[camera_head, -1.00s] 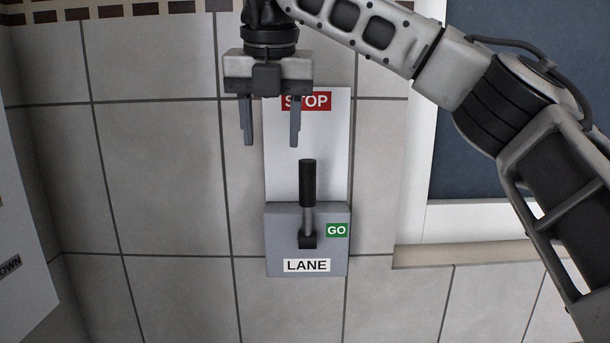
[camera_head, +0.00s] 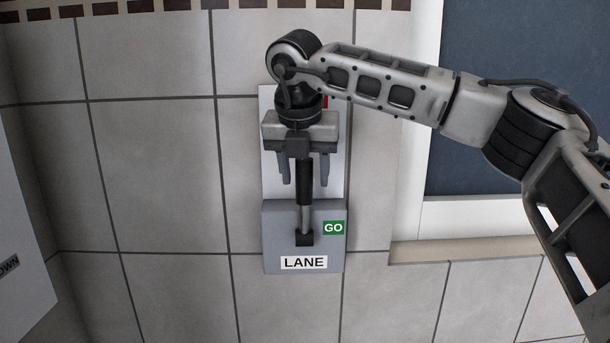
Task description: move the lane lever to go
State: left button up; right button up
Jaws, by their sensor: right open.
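The lane lever (camera_head: 305,188) has a black grip on a grey metal shaft and points up from a black pivot on its grey box (camera_head: 275,240). The box carries a LANE label (camera_head: 304,262) and a green GO label (camera_head: 333,228) at the right. My right gripper (camera_head: 304,184) is open over the upper part of the lever, with one finger to each side of the black grip; I cannot tell whether either finger touches it. The gripper hides the grip's top end and nearly all of the red STOP label. My left gripper is not in view.
A white back plate (camera_head: 334,182) rises behind the lever on the tiled wall. A dark framed panel (camera_head: 480,100) with a pale ledge is at the right. A white panel (camera_head: 20,240) stands at the left edge. The wall left of the box is clear.

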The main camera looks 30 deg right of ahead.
jog(key=shift+x, duration=0.8)
jog(key=shift+a, duration=0.1)
grip_shut()
